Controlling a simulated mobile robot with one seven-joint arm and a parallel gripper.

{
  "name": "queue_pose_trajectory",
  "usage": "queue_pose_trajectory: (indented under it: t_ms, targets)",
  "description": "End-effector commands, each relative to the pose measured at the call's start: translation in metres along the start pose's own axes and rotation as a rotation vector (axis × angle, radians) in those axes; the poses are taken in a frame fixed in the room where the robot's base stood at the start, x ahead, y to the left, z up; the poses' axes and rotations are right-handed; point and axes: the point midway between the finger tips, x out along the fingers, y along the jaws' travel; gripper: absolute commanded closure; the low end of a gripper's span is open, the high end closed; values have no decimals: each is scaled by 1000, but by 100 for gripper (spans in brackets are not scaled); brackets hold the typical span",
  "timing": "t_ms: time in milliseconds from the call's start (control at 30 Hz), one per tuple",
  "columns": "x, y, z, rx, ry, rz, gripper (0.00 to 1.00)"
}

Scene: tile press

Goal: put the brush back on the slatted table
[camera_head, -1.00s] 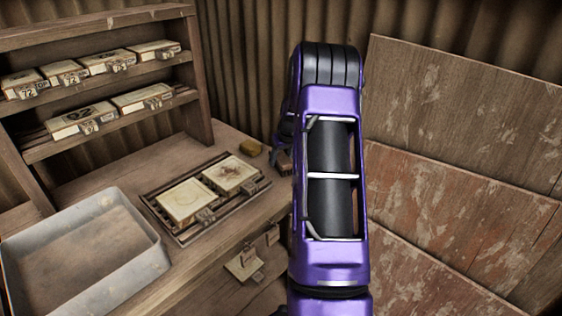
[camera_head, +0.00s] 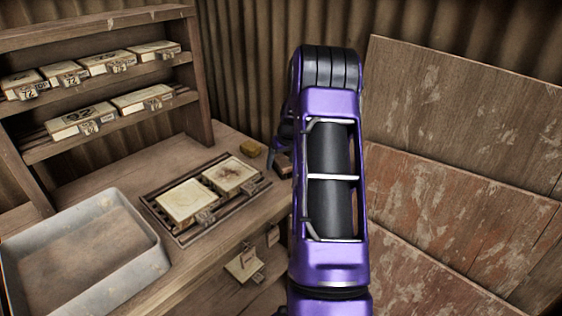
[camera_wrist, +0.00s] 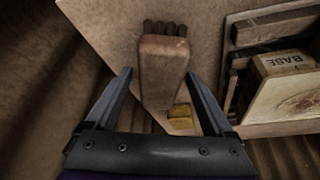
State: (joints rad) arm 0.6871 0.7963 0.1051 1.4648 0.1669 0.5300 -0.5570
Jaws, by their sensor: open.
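The brush (camera_wrist: 163,70) is a worn reddish-brown block with dark bristles at its far end in the wrist view. It appears to lie on the wooden bench top (camera_wrist: 110,20), near its edge. My gripper (camera_wrist: 163,75) is open, with one finger on each side of the brush and a visible gap at both sides. In the head view, a small part of the brush (camera_head: 285,166) shows beside my arm, and one dark finger of my gripper (camera_head: 272,157) shows left of it. My arm hides the rest. I cannot make out a separate slatted table.
A yellow block (camera_head: 250,148) lies close to the brush. A slatted wooden tray (camera_head: 187,240) holds two tiles. A grey bin (camera_head: 152,262) stands at front left, below shelves (camera_head: 95,35) of tiles. Wooden boards (camera_head: 455,115) lean at right.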

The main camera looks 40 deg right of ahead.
Motion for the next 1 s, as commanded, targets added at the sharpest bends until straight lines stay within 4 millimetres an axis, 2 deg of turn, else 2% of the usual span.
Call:
queue_pose_trajectory:
  t_ms: [300,533,700,1000]
  targets:
    - [-66,0,-2,0,4,2,13]
    - [-106,0,-1,0,3,1,13]
    - [-118,0,0,0,1,0,13]
    - [-120,0,0,0,1,0,13]
